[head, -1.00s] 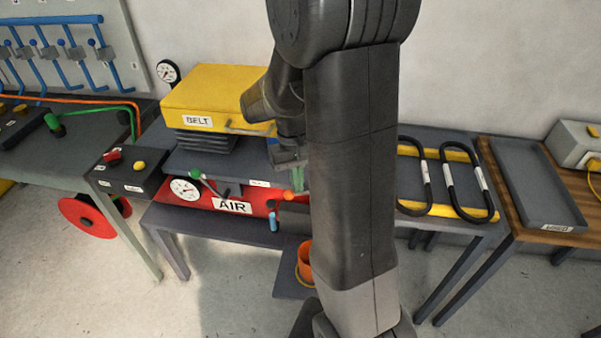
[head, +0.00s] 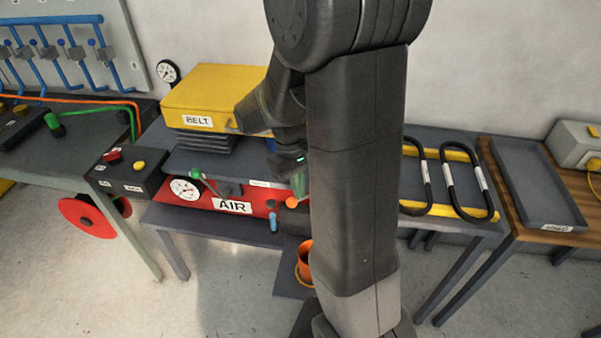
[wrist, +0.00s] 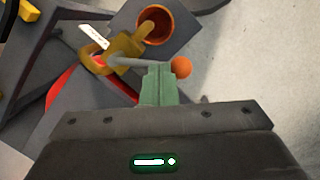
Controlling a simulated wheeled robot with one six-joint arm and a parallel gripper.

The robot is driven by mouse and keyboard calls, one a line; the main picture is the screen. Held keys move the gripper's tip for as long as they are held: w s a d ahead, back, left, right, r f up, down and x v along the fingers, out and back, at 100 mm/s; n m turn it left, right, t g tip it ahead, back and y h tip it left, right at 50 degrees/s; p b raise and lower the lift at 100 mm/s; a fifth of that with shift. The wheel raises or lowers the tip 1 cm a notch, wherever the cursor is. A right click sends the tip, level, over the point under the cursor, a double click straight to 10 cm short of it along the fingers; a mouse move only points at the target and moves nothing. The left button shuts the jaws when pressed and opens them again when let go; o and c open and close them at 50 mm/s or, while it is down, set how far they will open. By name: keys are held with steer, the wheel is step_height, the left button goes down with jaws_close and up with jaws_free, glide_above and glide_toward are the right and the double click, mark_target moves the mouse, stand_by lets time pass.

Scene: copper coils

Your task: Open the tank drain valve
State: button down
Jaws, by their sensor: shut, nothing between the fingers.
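The brass drain valve (wrist: 122,45) shows in the wrist view, with a grey lever (wrist: 138,64) running right to an orange ball knob (wrist: 181,67). The knob also shows in the head view (head: 291,202), at the right of the red tank marked AIR (head: 259,204). My gripper (wrist: 158,70) is shut and empty. Its green fingertips overlap the lever in the wrist view, just left of the knob; whether they touch it I cannot tell. In the head view my gripper (head: 300,186) is just above the knob, and my arm hides what lies right of it.
An orange bucket (wrist: 156,22) stands below the valve, and also shows in the head view (head: 304,260). A green-knobbed lever (head: 203,181), a gauge (head: 185,190) and a blue handle (head: 273,222) are on or near the tank. A grey shelf (head: 215,163) with the yellow BELT box (head: 213,95) is above.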

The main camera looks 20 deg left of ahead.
steer(key=shift+s+d+n, duration=0.25)
steer(key=shift+n, duration=0.55)
steer(key=shift+s+d+n, duration=0.15)
steer(key=shift+d+n, duration=0.05)
steer(key=shift+n, duration=0.2)
steer(key=shift+s+d+n+t, duration=0.15)
steer(key=shift+d+n+t, duration=0.15)
steer(key=shift+n, duration=0.3)
steer(key=shift+s+d+n+t, duration=0.2)
steer(key=shift+d+n, duration=0.2)
steer(key=shift+n, duration=0.5)
steer(key=shift+s+d+n+t, duration=0.1)
steer(key=shift+d+n+t, duration=0.2)
steer(key=shift+n, duration=0.6)
steer(key=shift+w, duration=0.1)
steer(key=shift+w+d, duration=0.15)
steer(key=shift+w, duration=0.55)
steer(key=shift+p, duration=0.3)
